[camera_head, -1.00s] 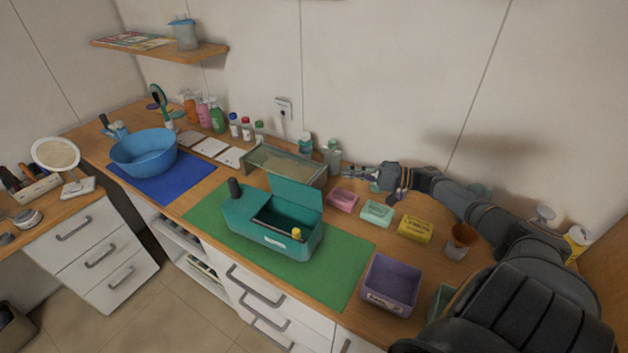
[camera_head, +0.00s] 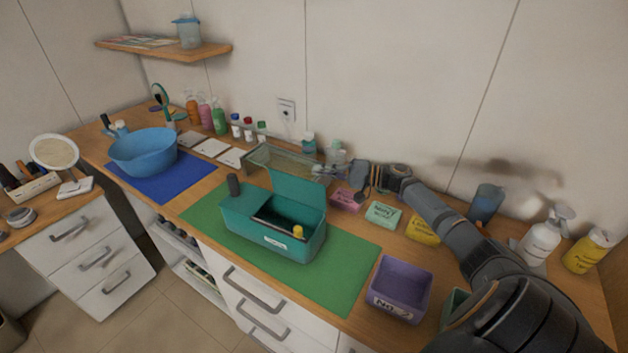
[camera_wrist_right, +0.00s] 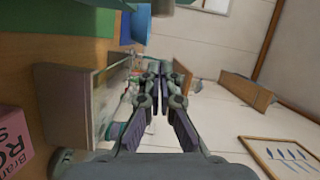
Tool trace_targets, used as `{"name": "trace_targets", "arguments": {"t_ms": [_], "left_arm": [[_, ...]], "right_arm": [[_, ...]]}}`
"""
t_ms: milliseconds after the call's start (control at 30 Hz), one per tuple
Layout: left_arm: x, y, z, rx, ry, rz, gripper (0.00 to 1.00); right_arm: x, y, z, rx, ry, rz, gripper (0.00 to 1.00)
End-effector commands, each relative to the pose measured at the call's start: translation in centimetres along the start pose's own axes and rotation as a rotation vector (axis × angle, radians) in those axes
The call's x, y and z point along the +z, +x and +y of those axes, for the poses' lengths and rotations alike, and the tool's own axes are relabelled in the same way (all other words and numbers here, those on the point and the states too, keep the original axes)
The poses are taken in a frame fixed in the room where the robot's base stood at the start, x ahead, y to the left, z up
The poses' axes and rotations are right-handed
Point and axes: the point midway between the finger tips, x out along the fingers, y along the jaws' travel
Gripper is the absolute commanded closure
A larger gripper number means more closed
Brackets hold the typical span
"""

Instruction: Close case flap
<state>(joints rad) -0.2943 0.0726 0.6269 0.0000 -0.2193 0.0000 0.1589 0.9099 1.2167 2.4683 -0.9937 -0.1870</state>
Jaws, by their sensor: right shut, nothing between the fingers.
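The teal case (camera_head: 270,230) stands on the green mat (camera_head: 345,275) in the head view. Its flap (camera_head: 298,194) is raised on the far side, so the right compartment is open. A yellow-capped item (camera_head: 298,231) pokes up inside. A dark knob or bottle top (camera_head: 234,185) rises at the left end. My right gripper (camera_head: 325,171) is behind and to the right of the raised flap, apart from it as far as I can tell. In the right wrist view its fingers (camera_wrist_right: 157,75) are together with nothing between them. My left gripper is out of view.
A clear glass-like box (camera_head: 265,155) stands behind the case, close to the gripper. Pink (camera_head: 346,199), mint (camera_head: 383,215) and yellow (camera_head: 423,230) boxes line the right. A purple bin (camera_head: 401,287) stands in front.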

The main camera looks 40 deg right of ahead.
Motion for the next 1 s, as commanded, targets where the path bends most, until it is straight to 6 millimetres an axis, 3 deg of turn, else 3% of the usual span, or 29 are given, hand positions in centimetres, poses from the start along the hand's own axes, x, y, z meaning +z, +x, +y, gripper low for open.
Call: {"name": "trace_targets", "arguments": {"t_ms": [100, 333, 1000], "left_arm": [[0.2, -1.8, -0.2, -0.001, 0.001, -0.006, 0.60], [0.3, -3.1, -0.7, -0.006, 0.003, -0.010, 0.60], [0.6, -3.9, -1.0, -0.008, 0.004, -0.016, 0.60]], "right_arm": [[1.4, 0.8, -0.6, 0.003, 0.003, -0.004, 1.00], [3.6, 1.3, -0.2, 0.001, 0.002, -0.003, 1.00], [4.9, 2.1, -0.6, 0.014, -0.052, -0.002, 1.00]]}}
